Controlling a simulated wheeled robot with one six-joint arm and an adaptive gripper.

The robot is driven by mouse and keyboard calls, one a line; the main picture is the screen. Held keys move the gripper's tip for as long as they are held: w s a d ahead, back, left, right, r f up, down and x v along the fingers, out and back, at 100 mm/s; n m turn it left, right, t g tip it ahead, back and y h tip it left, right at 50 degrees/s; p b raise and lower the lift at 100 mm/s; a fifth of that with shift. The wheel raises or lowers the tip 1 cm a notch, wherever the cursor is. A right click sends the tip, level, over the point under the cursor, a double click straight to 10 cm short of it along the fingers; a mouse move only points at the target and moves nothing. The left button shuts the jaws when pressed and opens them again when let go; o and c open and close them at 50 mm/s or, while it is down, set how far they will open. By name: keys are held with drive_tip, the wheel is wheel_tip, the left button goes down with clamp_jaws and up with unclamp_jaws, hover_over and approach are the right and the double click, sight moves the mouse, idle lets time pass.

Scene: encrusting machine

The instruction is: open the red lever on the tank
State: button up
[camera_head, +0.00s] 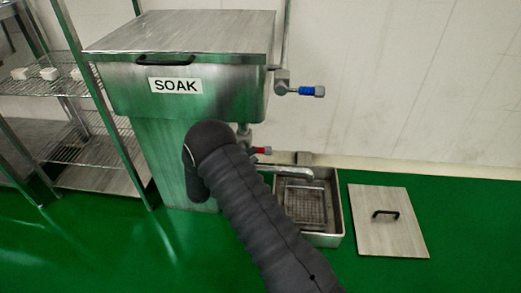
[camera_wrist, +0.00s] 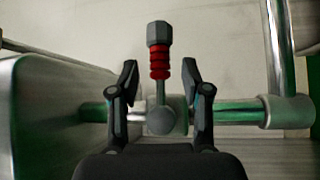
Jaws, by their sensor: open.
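The red lever (camera_wrist: 159,62) is in the wrist view, upright in the picture, with a red ribbed grip, a grey end cap and a thin stem down to a round valve body (camera_wrist: 162,121). In the head view the lever (camera_head: 262,150) pokes out to the right of my arm, low on the tank. The steel tank (camera_head: 225,88) is labelled SOAK. My gripper (camera_wrist: 159,75) is open, with one finger on each side of the lever and gaps between. In the head view my gripper is hidden behind my arm.
A blue lever (camera_head: 308,91) sits higher on the tank's right side. A steel basin (camera_head: 336,228) with a mesh basket stands on the floor below. A flat lid (camera_head: 388,232) with a black handle lies right of it. A wire shelf (camera_head: 90,152) stands at the left.

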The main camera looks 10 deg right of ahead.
sight(260, 151)
drive_tip(key=shift+x, duration=2.2)
clamp_jaws()
